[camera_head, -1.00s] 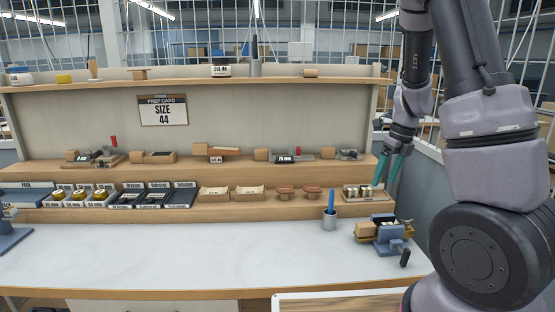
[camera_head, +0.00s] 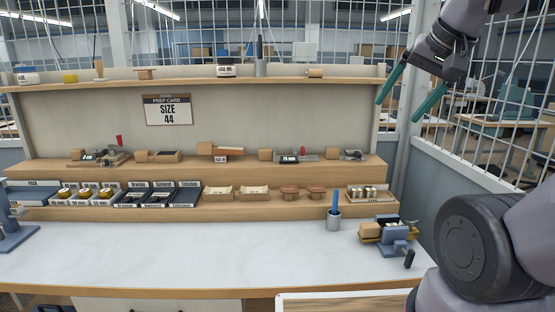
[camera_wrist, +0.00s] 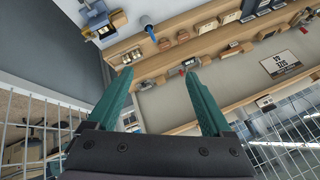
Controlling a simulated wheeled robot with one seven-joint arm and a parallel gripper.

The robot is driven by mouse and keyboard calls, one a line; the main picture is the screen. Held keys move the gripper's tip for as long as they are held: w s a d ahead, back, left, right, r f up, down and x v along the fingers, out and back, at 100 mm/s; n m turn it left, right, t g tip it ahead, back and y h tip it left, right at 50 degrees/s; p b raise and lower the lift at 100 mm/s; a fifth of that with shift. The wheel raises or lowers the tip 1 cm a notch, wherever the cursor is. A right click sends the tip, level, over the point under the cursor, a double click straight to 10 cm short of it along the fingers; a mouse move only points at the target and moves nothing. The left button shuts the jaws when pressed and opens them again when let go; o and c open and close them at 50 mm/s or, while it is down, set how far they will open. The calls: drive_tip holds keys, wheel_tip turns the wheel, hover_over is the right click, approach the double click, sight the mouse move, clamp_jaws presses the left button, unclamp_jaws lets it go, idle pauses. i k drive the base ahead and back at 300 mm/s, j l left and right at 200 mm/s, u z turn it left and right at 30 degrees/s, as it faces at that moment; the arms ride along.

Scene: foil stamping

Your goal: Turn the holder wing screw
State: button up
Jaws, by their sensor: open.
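A holder (camera_head: 390,236) stands at the right end of the white worktop. It has a blue-grey stand, a wooden handle on its left and brass-coloured parts. A small dark knob (camera_head: 409,258) sticks out at its lower front right; I cannot tell whether this is the wing screw. The holder also shows at the upper left of the wrist view (camera_wrist: 104,24). My gripper (camera_head: 396,108) is open and empty, with teal fingers, raised high at the upper right in the head view. It is well above the holder and apart from it.
A grey cup with a blue tool (camera_head: 334,220) stands left of the holder. A tray of small metal pieces (camera_head: 369,195) sits on the step behind. Shelves of tools line the back. A wire mesh fence (camera_head: 480,150) is at right. The middle worktop (camera_head: 200,245) is clear.

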sight(411, 224)
drive_tip(key=j+z, duration=0.1)
drive_tip(key=z, duration=0.45)
drive_tip(key=k+j+z, duration=0.15)
drive_tip(key=j+z, duration=0.2)
drive_tip(key=k+j+z, duration=0.25)
drive_tip(key=j+z, duration=0.15)
drive_tip(key=k+j, duration=0.35)
drive_tip(key=j, duration=0.15)
drive_tip(key=k+j+z, duration=0.15)
drive_tip(key=k+j, duration=0.2)
drive_tip(key=j, duration=0.15)
drive_tip(key=i+l+u, duration=0.2)
drive_tip(key=i+l, duration=0.45)
drive_tip(key=i+l+u, duration=0.2)
drive_tip(key=i+l, duration=0.4)
drive_tip(key=l, duration=0.2)
